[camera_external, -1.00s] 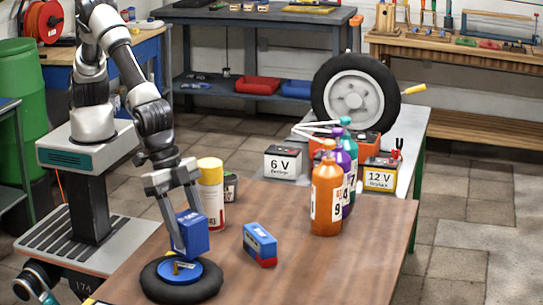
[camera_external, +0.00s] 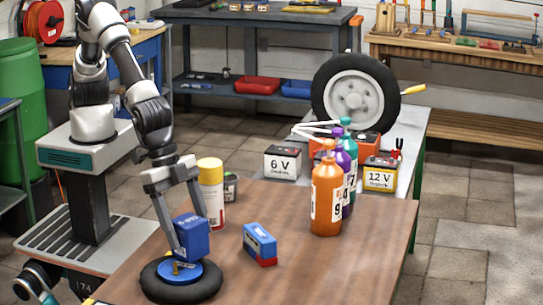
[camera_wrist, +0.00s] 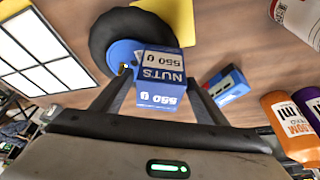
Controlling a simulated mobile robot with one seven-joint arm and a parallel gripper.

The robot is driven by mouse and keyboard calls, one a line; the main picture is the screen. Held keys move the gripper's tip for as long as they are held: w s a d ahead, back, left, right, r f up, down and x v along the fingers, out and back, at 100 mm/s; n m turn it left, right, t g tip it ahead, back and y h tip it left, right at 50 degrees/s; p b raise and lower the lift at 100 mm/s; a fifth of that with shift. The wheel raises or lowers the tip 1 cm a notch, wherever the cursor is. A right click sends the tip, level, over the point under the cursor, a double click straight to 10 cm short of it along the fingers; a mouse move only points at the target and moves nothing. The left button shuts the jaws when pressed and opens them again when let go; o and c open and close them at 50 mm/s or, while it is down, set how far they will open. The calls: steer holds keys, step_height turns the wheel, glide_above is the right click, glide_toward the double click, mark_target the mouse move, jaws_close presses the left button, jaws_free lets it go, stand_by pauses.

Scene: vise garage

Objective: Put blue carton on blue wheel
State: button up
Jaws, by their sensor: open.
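The blue carton (camera_external: 193,237), labelled NUTS 550 in the wrist view (camera_wrist: 160,75), stands over the blue hub of the blue wheel (camera_external: 205,272) and seems to rest on it, slightly tilted. The wheel has a black tyre and lies flat near the table's front left; it also shows in the wrist view (camera_wrist: 105,35), partly hidden behind the carton. My gripper (camera_external: 188,240) is open around the carton, one finger on each side. In the wrist view its fingers (camera_wrist: 157,88) spread apart beside the carton.
A yellow-capped spray can (camera_external: 211,195) stands close behind the gripper. A blue and red box (camera_external: 260,244) lies right of the wheel. Orange (camera_external: 325,200), purple and teal bottles stand farther right. The wooden table (camera_external: 330,265) is clear at front right.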

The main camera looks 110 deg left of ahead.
steer(key=p+v, duration=0.1)
steer(key=v, duration=1)
